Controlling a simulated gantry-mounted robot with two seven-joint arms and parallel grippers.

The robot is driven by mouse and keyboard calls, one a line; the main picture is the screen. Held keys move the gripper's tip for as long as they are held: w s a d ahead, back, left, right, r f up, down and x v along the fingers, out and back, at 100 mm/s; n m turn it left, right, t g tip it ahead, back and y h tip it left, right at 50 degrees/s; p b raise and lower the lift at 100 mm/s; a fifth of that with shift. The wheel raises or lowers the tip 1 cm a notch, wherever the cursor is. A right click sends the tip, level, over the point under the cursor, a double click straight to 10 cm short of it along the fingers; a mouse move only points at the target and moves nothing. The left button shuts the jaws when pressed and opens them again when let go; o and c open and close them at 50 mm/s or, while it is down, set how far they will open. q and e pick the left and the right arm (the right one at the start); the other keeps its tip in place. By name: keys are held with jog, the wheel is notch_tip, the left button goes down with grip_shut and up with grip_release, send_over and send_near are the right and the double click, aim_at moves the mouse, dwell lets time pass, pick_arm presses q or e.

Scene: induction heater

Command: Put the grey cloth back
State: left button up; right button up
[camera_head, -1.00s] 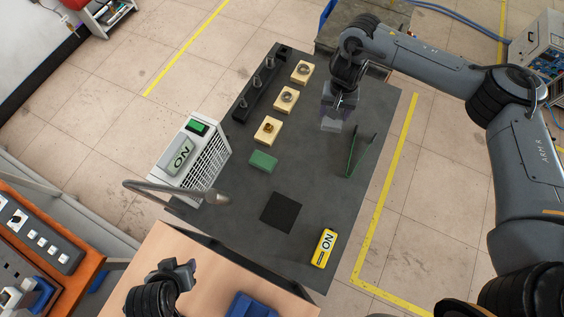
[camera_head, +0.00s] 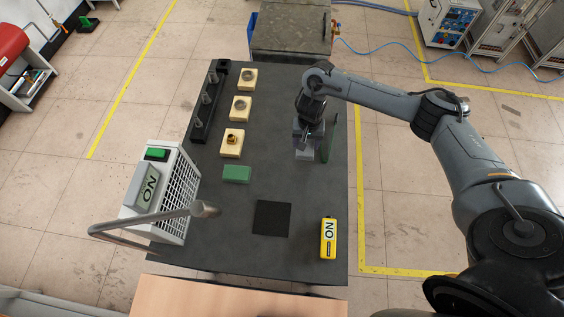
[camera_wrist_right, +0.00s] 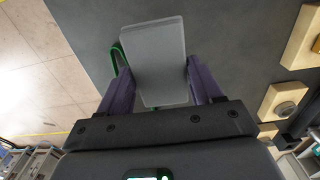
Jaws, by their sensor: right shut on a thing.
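The grey cloth, a flat pale grey block-like piece, shows in the right wrist view (camera_wrist_right: 155,60) between my right fingers. In the head view it is the small grey shape (camera_head: 306,154) just below my right gripper (camera_head: 307,140), over the right far part of the dark table. My right gripper is shut on it; the purple fingers (camera_wrist_right: 160,85) sit on either side. I cannot tell whether the cloth touches the table. My left gripper is out of view.
Green tongs (camera_head: 327,143) are close right of my right gripper. Cream blocks (camera_head: 232,143) with metal parts, a green block (camera_head: 237,174) and the heater (camera_head: 178,198) are to the left. A black mat (camera_head: 272,217) and yellow device (camera_head: 328,238) lie nearer. The table (camera_head: 280,125) between is clear.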

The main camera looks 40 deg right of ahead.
jog(key=b, duration=0.2)
send_over(282, 166)
notch_tip(282, 166, down, 5)
jog(key=shift+f, duration=0.1)
jog(key=shift+f+b, duration=0.4)
jog(key=shift+f, duration=1.5)
jog(key=shift+f, duration=0.15)
jog(key=o, duration=1)
